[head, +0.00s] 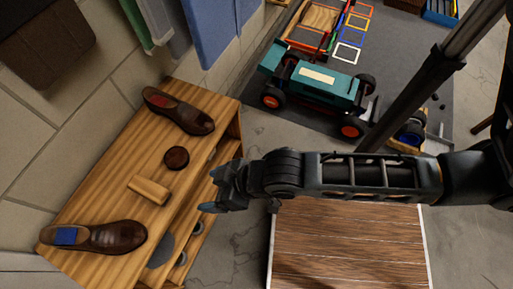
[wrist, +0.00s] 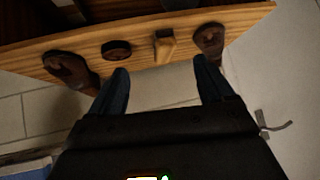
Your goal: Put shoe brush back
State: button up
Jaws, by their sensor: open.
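A light wooden block that looks like the shoe brush (head: 150,190) lies on top of the wooden shoe bench (head: 95,200), between two brown shoes. It also shows in the wrist view as the shoe brush (wrist: 165,45) near the bench edge. My gripper (head: 211,190) is open and empty, just right of the bench in the head view. In the wrist view my gripper (wrist: 161,66) has its fingers spread, with the brush beyond the gap between them.
A dark round tin (head: 177,157) sits beside the brush. One brown shoe (head: 180,111) is at the far end, another (head: 95,237) at the near end. The bench has a lower level, partly hidden. A teal toy car (head: 315,85) and a plank-topped surface (head: 345,245) stand right.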

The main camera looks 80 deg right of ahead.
jog(key=s+r+t, duration=0.3)
jog(key=s+r, duration=0.3)
jog(key=r, duration=0.3)
jog(key=s+r+n+t, duration=0.1)
jog(key=s+r+t, duration=0.2)
jog(key=s+r, duration=0.3)
notch_tip(320, 180, up, 4)
jog(key=shift+d+r+n, duration=0.25)
jog(key=shift+d+n, duration=0.05)
jog(key=shift+d, duration=0.15)
